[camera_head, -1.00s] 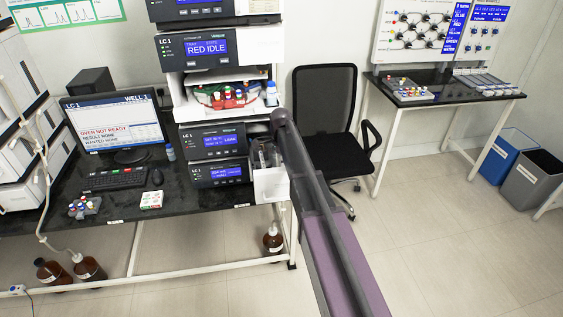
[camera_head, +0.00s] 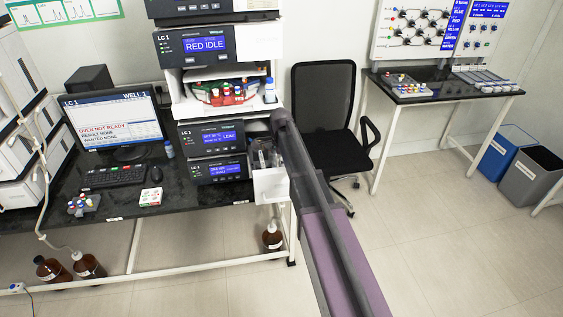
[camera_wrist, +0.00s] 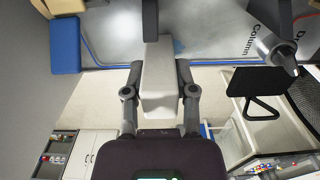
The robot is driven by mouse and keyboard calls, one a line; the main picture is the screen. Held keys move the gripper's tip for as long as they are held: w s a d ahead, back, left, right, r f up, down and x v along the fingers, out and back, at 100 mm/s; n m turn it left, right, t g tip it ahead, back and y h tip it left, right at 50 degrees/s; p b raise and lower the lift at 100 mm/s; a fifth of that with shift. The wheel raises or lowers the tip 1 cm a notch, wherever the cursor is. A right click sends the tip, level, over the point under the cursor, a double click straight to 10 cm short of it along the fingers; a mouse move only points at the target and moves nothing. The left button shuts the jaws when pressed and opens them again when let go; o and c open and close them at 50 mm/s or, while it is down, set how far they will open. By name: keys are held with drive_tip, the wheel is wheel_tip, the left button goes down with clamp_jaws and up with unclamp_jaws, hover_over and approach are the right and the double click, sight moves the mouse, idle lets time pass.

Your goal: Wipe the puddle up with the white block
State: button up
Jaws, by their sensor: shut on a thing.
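My gripper (camera_wrist: 160,68) is shut on the white block (camera_wrist: 158,88), a long pale block between its two fingers in the wrist view. The block's far end reaches over a grey tray floor (camera_wrist: 215,40) with a blue line along its edge and the printed word "Column". A small bluish patch (camera_wrist: 178,46) beside the block's far end may be the puddle; its outline is unclear and the block and gripper hide part of it. In the head view my gripper (camera_head: 264,158) is small and partly hidden, at the open compartment beside the lower modules.
The instrument stack (camera_head: 210,137) stands left of my arm, with "LEAK" on one module's screen. A white open panel (camera_head: 271,185) hangs below the compartment. A black chair (camera_head: 325,105) stands just right. Brown bottles (camera_head: 88,265) stand under the bench.

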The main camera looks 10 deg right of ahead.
drive_tip(key=shift+s, duration=0.1)
drive_tip(key=shift+s, duration=0.95)
drive_tip(key=shift+w, duration=0.2)
drive_tip(key=shift+w, duration=0.95)
drive_tip(key=shift+w, duration=1.15)
drive_tip(key=shift+s, duration=0.15)
drive_tip(key=shift+s, duration=1.1)
drive_tip(key=shift+s, duration=0.15)
